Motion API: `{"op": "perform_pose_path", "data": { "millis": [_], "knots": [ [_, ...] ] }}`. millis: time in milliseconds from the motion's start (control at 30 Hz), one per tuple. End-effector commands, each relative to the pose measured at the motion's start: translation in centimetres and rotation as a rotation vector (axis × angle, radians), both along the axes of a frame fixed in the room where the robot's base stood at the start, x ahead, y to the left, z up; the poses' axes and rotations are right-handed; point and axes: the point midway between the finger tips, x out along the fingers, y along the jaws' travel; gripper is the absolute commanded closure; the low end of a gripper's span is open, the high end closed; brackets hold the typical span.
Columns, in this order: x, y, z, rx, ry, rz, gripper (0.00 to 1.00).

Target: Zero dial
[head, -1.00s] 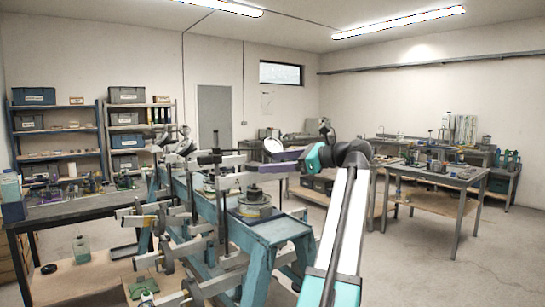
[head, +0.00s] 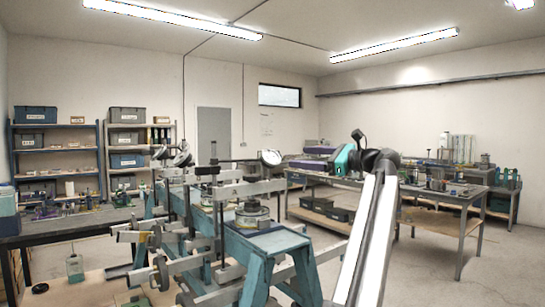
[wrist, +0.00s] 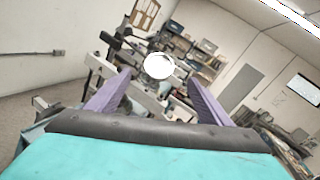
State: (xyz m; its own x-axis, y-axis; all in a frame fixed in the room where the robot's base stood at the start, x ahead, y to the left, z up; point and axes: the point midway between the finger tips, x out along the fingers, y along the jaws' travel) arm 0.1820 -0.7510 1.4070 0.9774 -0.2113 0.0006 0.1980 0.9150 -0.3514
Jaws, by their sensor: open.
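A round dial with a pale face and dark rim (head: 270,157) stands at the end of a thin rod on the blue-framed lever rig (head: 258,262). In the wrist view the dial is a blank white disc (wrist: 158,66) between the fingers and ahead of them; no needle or marks can be read. My gripper (head: 296,163) has purple fingers and is just right of the dial in the head view. In the wrist view my gripper (wrist: 160,80) is open, its fingers spread wide with nothing held.
The rig has several levers, clamps, and a round weight (head: 252,216) below the dial. A workbench (head: 455,199) stands at right, a dark bench (head: 75,229) at left, and shelves (head: 56,126) behind. Floor is clear at the right front.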

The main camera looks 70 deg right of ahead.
Motion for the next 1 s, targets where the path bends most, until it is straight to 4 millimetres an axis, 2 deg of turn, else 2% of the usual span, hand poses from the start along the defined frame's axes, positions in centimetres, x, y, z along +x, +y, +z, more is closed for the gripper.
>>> {"op": "perform_pose_path", "data": {
  "millis": [267,800,1000],
  "knots": [
    [2.4,-0.5,0.0,0.000,-0.001,0.001,0.27],
    [9.8,-2.1,0.1,0.000,0.000,0.000,0.27],
    [12.0,-2.7,0.1,0.000,0.000,-0.001,0.27]
  ]
}}
